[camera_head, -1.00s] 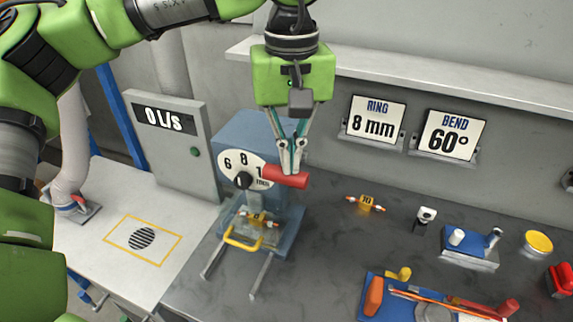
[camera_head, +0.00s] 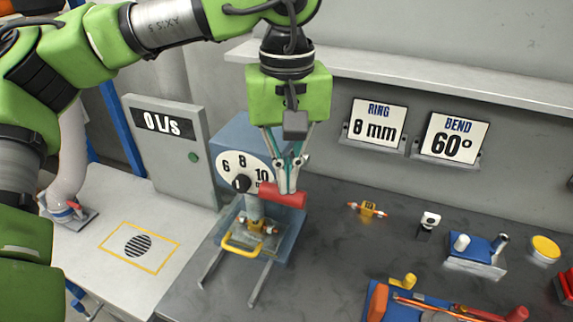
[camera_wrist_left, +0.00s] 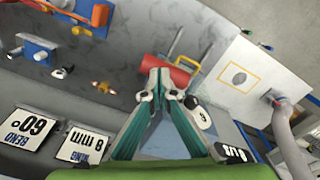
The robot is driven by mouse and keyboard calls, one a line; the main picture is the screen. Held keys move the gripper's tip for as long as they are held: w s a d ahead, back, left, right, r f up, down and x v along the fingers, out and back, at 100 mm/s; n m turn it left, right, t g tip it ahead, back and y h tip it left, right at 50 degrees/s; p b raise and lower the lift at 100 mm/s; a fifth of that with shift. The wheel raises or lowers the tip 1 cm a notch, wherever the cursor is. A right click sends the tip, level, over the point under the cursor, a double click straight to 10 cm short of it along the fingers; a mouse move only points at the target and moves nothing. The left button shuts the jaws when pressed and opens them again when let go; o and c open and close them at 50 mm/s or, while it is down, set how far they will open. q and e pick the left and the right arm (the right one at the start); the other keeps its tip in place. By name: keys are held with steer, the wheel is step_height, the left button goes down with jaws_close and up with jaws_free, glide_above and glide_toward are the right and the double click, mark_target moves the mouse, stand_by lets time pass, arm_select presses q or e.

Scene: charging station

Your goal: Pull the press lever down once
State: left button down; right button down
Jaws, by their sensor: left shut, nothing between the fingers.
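The press (camera_head: 290,222) is a blue machine with a white dial (camera_head: 243,163) and a red lever handle (camera_head: 283,196) at its front right. My left gripper (camera_head: 288,190) points down with its fingers shut and empty, its tips at the top of the red handle, seemingly touching it. The left wrist view shows the fingertips (camera_wrist_left: 164,95) beside the red handle (camera_wrist_left: 168,68). The press ram (camera_head: 253,206) is down close to a small brass fitting (camera_head: 257,225) in the press; exact contact is unclear. The right gripper is out of view.
A yellow-handled slide (camera_head: 241,247) sticks out of the press front. A second brass fitting (camera_head: 367,210) lies on the dark bench to the right, near a blue fixture (camera_head: 475,250). A grey cabinet (camera_head: 165,170) stands to the left. A shelf (camera_head: 400,85) runs behind the gripper.

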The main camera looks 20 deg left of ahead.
mark_target(284, 197)
arm_select(q)
steer(key=shift+f, duration=0.2)
steer(key=shift+s+f+b, duration=0.25)
steer(key=shift+f+b, duration=0.35)
steer(key=shift+s+f+b, duration=0.2)
steer(key=shift+f+b, duration=0.35)
steer(key=shift+f, duration=0.05)
steer(key=shift+f, duration=0.1)
steer(key=shift+s+f+b, duration=0.2)
steer(key=shift+f+b, duration=0.85)
steer(key=shift+f, duration=0.1)
steer(key=shift+s+f+b, duration=0.1)
steer(key=shift+f+b, duration=1)
steer(key=shift+f, duration=0.3)
